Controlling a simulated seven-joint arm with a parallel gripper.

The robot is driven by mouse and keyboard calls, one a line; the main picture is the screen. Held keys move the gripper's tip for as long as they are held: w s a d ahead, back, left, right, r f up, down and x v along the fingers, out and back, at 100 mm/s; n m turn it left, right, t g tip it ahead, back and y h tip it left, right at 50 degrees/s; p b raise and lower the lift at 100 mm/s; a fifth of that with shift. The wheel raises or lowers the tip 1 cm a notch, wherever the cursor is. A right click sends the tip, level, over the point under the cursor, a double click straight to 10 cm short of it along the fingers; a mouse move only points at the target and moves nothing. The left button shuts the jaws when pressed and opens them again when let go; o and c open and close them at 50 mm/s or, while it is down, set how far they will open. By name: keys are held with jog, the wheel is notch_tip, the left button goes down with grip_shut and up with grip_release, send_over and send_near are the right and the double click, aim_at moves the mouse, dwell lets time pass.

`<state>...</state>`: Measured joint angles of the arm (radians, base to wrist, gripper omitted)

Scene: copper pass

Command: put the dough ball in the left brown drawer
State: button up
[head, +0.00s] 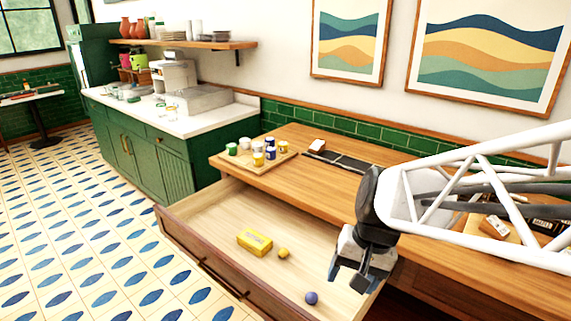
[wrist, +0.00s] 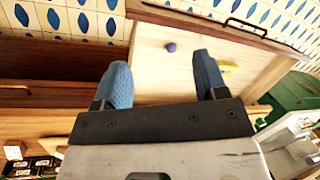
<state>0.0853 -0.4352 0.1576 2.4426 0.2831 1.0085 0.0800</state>
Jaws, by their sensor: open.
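The left brown drawer (head: 212,274) is pulled wide open below the wooden counter. A small yellow ball (head: 283,253) and a purple-blue ball (head: 311,298) lie on its pale floor; I cannot tell for sure which is the dough ball. The purple ball also shows in the wrist view (wrist: 171,47), ahead of and between my fingers. The yellow ball is not clear there. My gripper (head: 348,279) is open and empty, over the right end of the drawer. In the wrist view its two blue fingertips (wrist: 162,72) stand wide apart.
A yellow box (head: 254,242) lies in the drawer beside the yellow ball. A wooden tray (head: 243,167) with several small jars stands on the counter (head: 300,187). Dark boxes (head: 545,225) lie at the counter's right. The drawer's left part is free.

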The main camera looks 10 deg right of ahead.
jog(key=s+d+r+n+t+h, duration=0.1)
jog(key=s+r+n+t+h, duration=0.1)
jog(key=s+r, duration=0.3)
jog(key=shift+s+d+n+t+h, duration=0.3)
jog(key=shift+s+n+h, duration=0.25)
jog(key=shift+n, duration=0.15)
dwell(0.9)
